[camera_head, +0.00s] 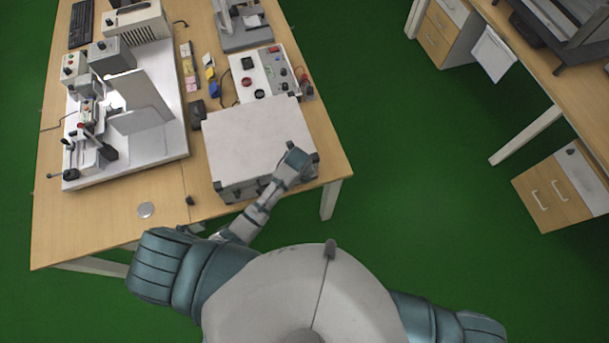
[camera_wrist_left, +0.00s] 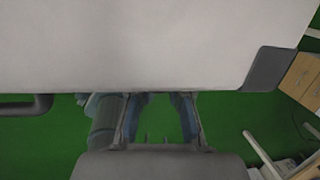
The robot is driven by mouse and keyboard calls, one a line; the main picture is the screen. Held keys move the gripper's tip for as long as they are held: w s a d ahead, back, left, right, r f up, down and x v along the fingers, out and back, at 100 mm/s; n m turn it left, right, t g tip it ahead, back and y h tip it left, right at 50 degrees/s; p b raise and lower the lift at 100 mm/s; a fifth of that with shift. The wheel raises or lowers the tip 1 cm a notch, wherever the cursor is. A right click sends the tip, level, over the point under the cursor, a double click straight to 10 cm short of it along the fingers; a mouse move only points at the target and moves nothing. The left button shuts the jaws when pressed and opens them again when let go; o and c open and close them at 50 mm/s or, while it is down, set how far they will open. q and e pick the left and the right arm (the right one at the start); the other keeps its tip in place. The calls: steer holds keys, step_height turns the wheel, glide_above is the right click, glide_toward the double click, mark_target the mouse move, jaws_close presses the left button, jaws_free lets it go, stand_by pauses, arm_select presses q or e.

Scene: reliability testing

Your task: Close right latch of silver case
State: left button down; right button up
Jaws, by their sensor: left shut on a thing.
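The silver case (camera_head: 255,135) sits closed at the front right of the table, its pale lid facing up. In the left wrist view its lid (camera_wrist_left: 150,45) fills the top, with a dark corner piece (camera_wrist_left: 270,68) at right and a dark handle (camera_wrist_left: 25,106) at left. My left gripper (camera_head: 299,165) is at the case's front side, near the right corner. In the wrist view its two fingers (camera_wrist_left: 160,100) reach to the lid's front edge, with a gap between them. They are shut on the right latch, which the lid edge hides. My right gripper is out of view.
A control box (camera_head: 262,76) with buttons stands behind the case. A white machine base (camera_head: 150,150) is to its left, with a small dark object (camera_head: 197,112) between.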

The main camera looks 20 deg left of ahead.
arm_select(q)
steer(key=c, duration=1.2)
jaws_free()
steer(key=shift+f, duration=0.1)
steer(key=shift+o, duration=0.6)
steer(key=shift+w, duration=0.15)
steer(key=v, duration=1.1)
steer(key=shift+r, duration=0.35)
